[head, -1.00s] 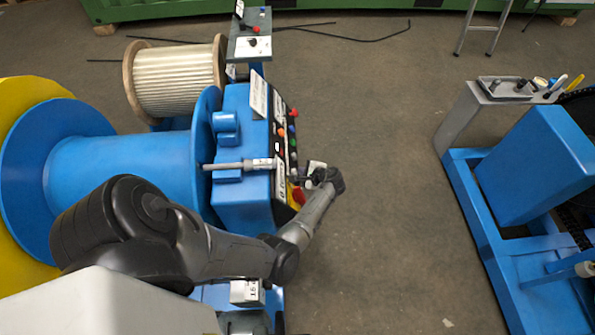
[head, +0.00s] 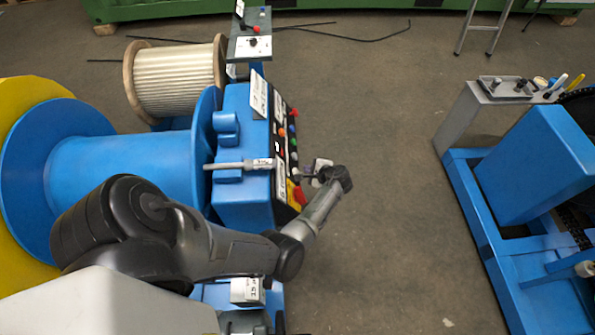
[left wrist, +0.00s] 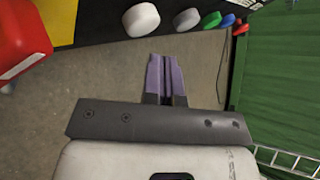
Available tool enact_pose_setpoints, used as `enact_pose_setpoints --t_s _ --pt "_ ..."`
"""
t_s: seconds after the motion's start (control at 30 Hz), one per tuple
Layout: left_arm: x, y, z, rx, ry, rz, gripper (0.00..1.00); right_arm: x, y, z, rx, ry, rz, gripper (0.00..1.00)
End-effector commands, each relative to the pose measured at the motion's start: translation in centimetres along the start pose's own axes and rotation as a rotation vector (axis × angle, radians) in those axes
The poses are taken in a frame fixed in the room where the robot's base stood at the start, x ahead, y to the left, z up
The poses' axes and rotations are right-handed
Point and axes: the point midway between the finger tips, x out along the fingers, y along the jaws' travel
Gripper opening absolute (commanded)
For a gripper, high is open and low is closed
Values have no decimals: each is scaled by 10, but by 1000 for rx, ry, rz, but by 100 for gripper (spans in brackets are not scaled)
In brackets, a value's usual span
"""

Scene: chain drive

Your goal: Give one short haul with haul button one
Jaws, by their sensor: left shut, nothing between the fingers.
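The blue machine's black control panel (head: 284,145) carries a column of coloured buttons. I cannot read which is haul button one. My left gripper (head: 305,177) is shut and empty, just right of the panel in the head view. Its purple fingers (left wrist: 165,58) end below the white and grey buttons in the left wrist view, apart from them. My right gripper is not in view.
A large red knob (left wrist: 22,42) on a yellow plate is close at the left wrist view's upper left. A blue drum (head: 125,180) lies left of the panel. Open floor (head: 390,150) lies to the right, before another blue frame (head: 475,220).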

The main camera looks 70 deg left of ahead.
Motion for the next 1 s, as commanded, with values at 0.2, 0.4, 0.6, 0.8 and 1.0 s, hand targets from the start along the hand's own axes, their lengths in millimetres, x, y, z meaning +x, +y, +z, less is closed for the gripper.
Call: enact_pose_setpoints --t_s 0.2,0.4,0.6,0.8,1.0 --pt "-13 -10 -9 -1 1 -2 0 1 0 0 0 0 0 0" --pt "-26 -19 -19 -1 1 -2 0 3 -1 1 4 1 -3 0" --pt "-31 -23 -22 -1 -1 0 0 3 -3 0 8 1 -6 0" --pt "-31 -23 -22 -1 0 -1 0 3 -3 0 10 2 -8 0" --pt "-31 -23 -22 -1 0 -1 0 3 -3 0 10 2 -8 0"
